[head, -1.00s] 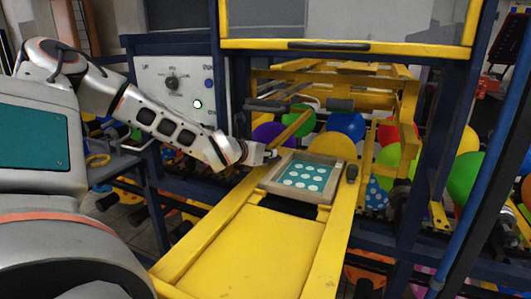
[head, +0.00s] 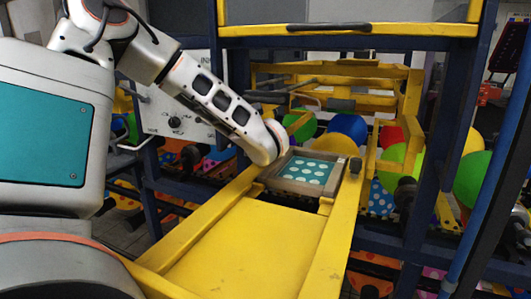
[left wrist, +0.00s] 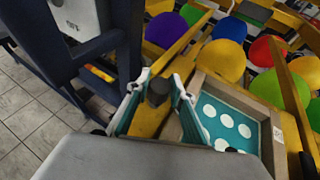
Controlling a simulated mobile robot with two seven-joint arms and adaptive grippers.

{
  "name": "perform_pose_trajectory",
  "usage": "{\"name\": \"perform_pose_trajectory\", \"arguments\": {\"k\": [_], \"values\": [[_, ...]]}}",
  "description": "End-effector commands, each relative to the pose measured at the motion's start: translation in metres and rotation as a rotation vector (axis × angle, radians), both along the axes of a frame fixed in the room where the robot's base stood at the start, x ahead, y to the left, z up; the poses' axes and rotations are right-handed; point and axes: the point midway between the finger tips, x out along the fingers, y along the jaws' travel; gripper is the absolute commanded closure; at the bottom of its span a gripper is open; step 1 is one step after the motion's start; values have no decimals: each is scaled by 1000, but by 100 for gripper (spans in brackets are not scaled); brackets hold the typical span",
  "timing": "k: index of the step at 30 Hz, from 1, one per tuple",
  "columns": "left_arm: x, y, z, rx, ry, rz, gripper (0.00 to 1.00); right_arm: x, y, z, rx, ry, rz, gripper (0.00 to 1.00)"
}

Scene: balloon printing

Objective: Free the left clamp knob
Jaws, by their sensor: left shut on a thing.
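The left clamp knob (left wrist: 158,92) is a dark block on the left yellow rail, beside the frame. My left gripper (left wrist: 160,86) is shut on it, one finger on each side. In the head view my left wrist hides the fingers and this knob. The wooden print frame (head: 328,196) lies between the yellow rails and holds a teal screen with white dots (head: 306,172). It also shows in the left wrist view (left wrist: 238,92). The right clamp knob (head: 355,165) is dark and sits on the right rail. My right gripper is not in view.
A flat yellow bed (head: 245,255) lies clear in front of the frame. A yellow-edged panel (head: 350,30) overhangs behind. Coloured balloons (head: 347,128) fill the space behind and below. A white control panel (head: 175,110) with a knob stands behind my left arm.

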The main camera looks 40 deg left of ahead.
Motion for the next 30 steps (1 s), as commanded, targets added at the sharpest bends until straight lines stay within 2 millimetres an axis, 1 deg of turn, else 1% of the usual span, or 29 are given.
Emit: {"name": "perform_pose_trajectory", "arguments": {"k": [1,5,17,18,19,30], "values": [[1,-1,-1,1,0,12,99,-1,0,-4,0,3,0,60],[0,0,-1,-1,0,33,99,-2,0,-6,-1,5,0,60],[0,0,1,-2,0,38,99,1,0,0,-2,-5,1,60],[0,0,1,-2,0,38,68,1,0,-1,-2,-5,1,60],[0,0,1,-2,0,38,60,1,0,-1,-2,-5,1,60],[-1,-1,1,-1,0,38,60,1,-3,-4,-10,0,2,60]]}}
